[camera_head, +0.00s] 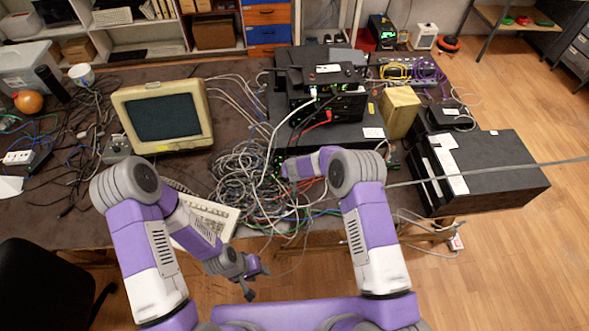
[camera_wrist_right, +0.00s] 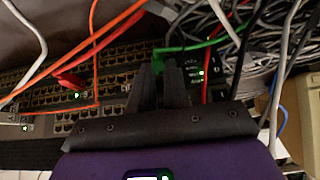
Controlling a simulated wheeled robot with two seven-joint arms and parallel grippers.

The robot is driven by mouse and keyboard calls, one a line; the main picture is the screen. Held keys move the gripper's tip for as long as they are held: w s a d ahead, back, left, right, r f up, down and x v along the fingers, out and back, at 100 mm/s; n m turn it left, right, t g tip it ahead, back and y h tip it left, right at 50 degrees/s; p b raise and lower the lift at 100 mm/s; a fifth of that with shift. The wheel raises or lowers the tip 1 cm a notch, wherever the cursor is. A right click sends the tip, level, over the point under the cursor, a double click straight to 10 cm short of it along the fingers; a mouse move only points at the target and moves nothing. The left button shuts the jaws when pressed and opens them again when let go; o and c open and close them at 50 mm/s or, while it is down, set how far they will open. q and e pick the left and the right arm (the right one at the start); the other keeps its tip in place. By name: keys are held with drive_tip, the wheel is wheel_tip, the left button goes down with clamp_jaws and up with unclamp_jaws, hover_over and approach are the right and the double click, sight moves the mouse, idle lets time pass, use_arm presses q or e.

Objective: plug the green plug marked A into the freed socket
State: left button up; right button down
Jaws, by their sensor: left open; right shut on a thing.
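In the right wrist view, my right gripper (camera_wrist_right: 159,72) is shut on the green plug (camera_wrist_right: 158,55), which shows only partly between the dark fingertips. Its green cable (camera_wrist_right: 205,43) runs off to the upper right. The mark A cannot be read. The tips are close in front of a switch (camera_wrist_right: 105,62) with rows of sockets; whether the plug touches it I cannot tell. A red plug (camera_wrist_right: 68,80) sits in the switch to the left. Which socket is the freed one I cannot make out. My left gripper (camera_head: 256,280) is open and empty in front of the table.
A tangle of grey cables (camera_head: 245,180) lies beside the stacked equipment. Orange cables (camera_wrist_right: 95,45) cross the switch face. A monitor (camera_head: 165,115) and a keyboard (camera_head: 210,215) are to the left. A black case (camera_head: 500,170) is to the right.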

drive_tip(key=shift+w+p, duration=0.15)
drive_tip(key=shift+p, duration=0.2)
drive_tip(key=c, duration=1)
unclamp_jaws()
drive_tip(key=shift+c, duration=0.2)
drive_tip(key=v, duration=0.7)
drive_tip(key=shift+r, duration=0.25)
